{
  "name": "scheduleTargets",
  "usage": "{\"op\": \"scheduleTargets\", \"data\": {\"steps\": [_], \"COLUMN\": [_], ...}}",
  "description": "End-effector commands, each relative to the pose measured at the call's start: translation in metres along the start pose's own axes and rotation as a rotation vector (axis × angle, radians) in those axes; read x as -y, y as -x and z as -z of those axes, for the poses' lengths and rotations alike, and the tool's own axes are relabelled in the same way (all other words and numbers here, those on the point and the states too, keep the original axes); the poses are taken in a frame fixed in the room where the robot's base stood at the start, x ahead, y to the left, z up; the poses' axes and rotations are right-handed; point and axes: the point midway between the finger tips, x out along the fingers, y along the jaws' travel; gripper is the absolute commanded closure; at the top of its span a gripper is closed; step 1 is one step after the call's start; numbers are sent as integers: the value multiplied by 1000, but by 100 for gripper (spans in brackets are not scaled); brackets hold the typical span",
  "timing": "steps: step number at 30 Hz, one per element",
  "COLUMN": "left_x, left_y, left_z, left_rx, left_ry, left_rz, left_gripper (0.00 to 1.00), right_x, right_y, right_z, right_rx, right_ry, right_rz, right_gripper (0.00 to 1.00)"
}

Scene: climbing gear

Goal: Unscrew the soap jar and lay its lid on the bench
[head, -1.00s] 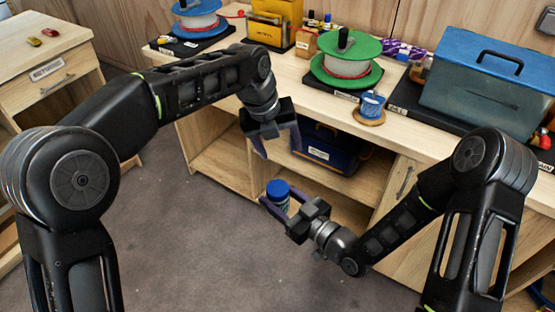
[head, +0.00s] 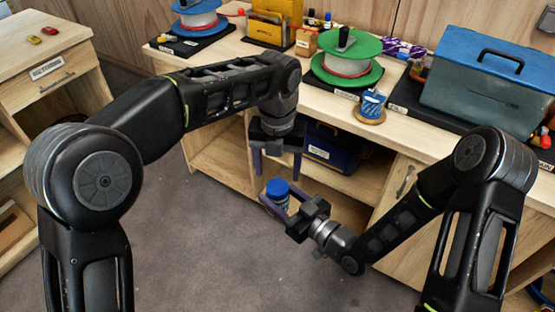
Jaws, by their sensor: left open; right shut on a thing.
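The soap jar (head: 279,204) has a dark body and a blue lid (head: 277,187) on top. It is upright in the air in front of the bench (head: 232,54). My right gripper (head: 276,208) is shut around the jar's body from the right; its fingers hide part of the body. My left gripper (head: 277,176) points down over the jar, open, with one finger on each side above the lid. I cannot tell the exact gap between its fingertips and the lid.
On the bench stand a green spool (head: 346,69), a blue cup on a coaster (head: 371,104), a blue-lidded box (head: 487,84) and a yellow holder (head: 270,20). A blue case (head: 331,147) sits on the shelf below. Bare wood shows along the bench's front edge.

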Motion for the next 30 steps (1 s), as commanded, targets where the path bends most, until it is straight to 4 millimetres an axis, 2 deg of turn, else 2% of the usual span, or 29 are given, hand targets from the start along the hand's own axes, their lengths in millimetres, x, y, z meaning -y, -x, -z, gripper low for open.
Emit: {"op": "scheduleTargets", "data": {"steps": [3,9,14,21,30], "left_x": [0,1,0,0,0], "left_y": [-19,-45,-53,-53,-53], "left_z": [1,0,0,0,0], "left_rx": [-2,-2,0,0,1], "left_ry": [-1,-1,0,0,0], "left_rz": [-1,0,1,1,1], "left_gripper": [34,34,34,34,58], "right_x": [0,0,0,0,0], "right_y": [0,0,0,0,0], "right_z": [0,1,1,0,0], "right_rx": [-1,-1,-1,-1,-1], "right_ry": [0,0,0,0,0], "right_rz": [0,0,0,0,0], "right_gripper": [100,100,100,100,100]}}
